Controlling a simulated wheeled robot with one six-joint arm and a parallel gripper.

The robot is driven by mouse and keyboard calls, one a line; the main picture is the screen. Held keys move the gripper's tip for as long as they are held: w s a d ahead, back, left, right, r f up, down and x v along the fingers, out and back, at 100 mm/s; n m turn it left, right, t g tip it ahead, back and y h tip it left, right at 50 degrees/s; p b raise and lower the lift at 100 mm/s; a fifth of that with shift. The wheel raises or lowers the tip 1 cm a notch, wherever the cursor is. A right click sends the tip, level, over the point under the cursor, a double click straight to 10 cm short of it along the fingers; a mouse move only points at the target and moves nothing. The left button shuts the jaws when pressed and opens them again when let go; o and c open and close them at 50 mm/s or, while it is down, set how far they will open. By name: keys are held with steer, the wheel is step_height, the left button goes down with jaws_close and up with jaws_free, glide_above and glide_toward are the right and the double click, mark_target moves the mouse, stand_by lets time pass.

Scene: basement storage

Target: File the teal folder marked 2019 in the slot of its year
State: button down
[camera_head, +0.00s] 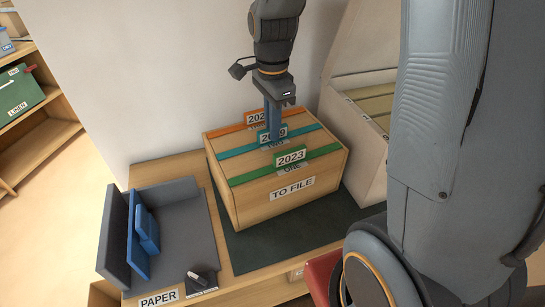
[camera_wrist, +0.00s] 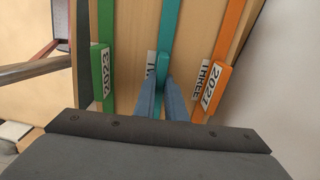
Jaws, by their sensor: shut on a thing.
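The teal folder (camera_head: 250,150) sits in the middle of the wooden TO FILE box (camera_head: 245,190), showing as a thin teal strip along the top. Its white tab label (camera_head: 270,136) is partly covered by my finger; the readable end fits 2019. My gripper (camera_head: 273,132) points down from above and is shut on the teal folder at its tab. In the wrist view the blue fingers (camera_wrist: 163,100) meet at the teal strip (camera_wrist: 167,40), which still lies level with its neighbours. No slot marked 2019 can be read in either view.
A green folder (camera_head: 250,174) marked 2023 lies in front and an orange folder (camera_head: 225,131) behind, both close to my fingers. A pale cabinet (camera_head: 350,135) with tan contents stands right of the box. A grey PAPER tray (camera_head: 190,235) with blue pieces is on the left.

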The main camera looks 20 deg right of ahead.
steer(key=shift+r+p, duration=0.75)
steer(key=shift+p, duration=0.1)
stand_by(0.5)
step_height(320, 180, up, 16)
steer(key=p, duration=1.3)
steer(key=shift+f, duration=0.2)
stand_by(1.4)
